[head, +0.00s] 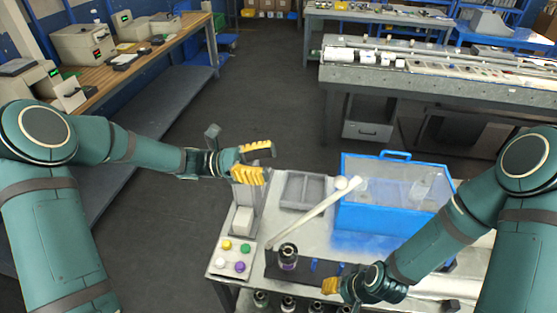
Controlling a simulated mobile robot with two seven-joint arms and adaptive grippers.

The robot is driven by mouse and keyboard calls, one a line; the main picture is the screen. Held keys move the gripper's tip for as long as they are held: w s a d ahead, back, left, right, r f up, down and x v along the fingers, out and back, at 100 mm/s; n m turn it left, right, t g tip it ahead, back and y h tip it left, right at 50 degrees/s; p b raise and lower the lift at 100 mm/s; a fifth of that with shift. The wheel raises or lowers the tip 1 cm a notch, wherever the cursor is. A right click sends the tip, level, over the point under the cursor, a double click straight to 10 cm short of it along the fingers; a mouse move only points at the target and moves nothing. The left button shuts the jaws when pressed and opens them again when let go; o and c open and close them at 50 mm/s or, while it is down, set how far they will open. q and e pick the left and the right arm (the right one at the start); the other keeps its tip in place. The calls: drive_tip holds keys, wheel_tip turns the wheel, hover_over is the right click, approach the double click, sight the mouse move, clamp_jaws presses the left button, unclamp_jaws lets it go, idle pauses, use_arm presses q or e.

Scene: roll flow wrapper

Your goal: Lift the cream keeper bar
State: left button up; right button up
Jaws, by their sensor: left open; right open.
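The cream keeper bar (312,214) is a long pale bar. It slants from beside a dark cylinder at its lower left up to the left side of the blue box, with a rounded pale knob near its upper end. My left gripper (262,163) has yellow fingers, open and empty, up and left of the bar above the machine's left side. My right gripper (331,287) is low at the front, below the bar and apart from it. Only a small part of its yellow fingers shows, and the rest is hidden behind its wrist.
A blue box with a clear top (350,217) stands right of the bar. A grey tray (302,190) lies behind it. A panel with coloured buttons (231,257) is at the left front. A dark cylinder (288,257) stands at the bar's lower end. Open floor lies behind the machine.

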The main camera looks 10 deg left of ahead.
use_arm(q)
drive_tip(key=v, duration=0.8)
drive_tip(key=shift+a, duration=0.3)
